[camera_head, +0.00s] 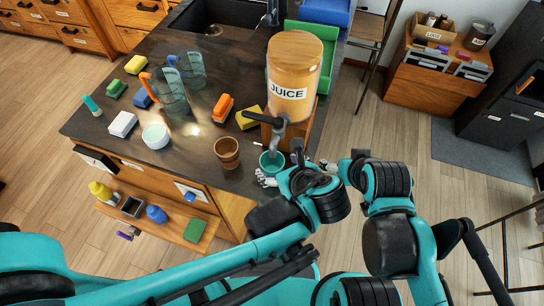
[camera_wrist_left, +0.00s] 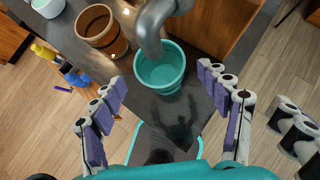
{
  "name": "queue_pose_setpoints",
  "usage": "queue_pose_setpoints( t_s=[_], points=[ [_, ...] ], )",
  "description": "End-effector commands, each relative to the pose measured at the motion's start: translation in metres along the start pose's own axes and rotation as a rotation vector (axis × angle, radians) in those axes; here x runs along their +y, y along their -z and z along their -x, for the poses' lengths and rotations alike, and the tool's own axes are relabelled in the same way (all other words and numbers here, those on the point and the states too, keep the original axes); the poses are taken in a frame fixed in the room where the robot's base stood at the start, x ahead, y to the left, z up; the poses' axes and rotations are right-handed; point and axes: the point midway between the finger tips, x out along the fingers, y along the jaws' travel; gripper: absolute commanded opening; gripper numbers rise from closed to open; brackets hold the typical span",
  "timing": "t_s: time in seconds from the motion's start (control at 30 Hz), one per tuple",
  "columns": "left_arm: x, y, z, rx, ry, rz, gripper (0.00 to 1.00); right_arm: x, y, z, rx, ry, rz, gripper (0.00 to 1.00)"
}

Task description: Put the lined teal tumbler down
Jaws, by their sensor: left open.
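The teal tumbler (camera_head: 269,160) stands upright on the dark counter near its front edge, below the spout of the juice dispenser (camera_head: 294,75). In the left wrist view the teal tumbler (camera_wrist_left: 158,72) shows its open rim and looks empty; the grey spout covers part of its rim. My left gripper (camera_head: 281,168) is open at the tumbler's near side. In its wrist view its padded fingers (camera_wrist_left: 165,110) are spread wide, with the tumbler just beyond them and not gripped. My right gripper (camera_head: 328,165) is just right of the left one; its fingers are too small to read.
A brown wooden cup (camera_head: 227,152) stands left of the tumbler. A white bowl (camera_head: 155,137), an orange-handled clear jug (camera_head: 171,92), sponges and brushes lie further left. The dispenser's wooden stand rises close behind the tumbler. The counter's front edge is close.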

Motion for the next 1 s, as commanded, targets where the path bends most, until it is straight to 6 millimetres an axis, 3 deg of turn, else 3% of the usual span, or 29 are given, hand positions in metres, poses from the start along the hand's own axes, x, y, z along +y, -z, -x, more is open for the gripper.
queue_pose_setpoints(
  t_s=[0.1,0.27,1.0],
  points=[
    [0.0,-0.001,0.021,0.0,0.002,-0.003,0.76,0.0,0.005,0.007,0.0,0.0,0.0,0.76],
    [0.0,0.0,0.032,0.0,0.0,0.0,0.76,0.0,0.007,0.01,0.0,0.0,0.0,0.76],
    [0.0,0.001,0.033,0.0,0.0,0.0,0.76,0.0,0.007,0.01,0.0,0.0,0.0,0.76]
  ],
)
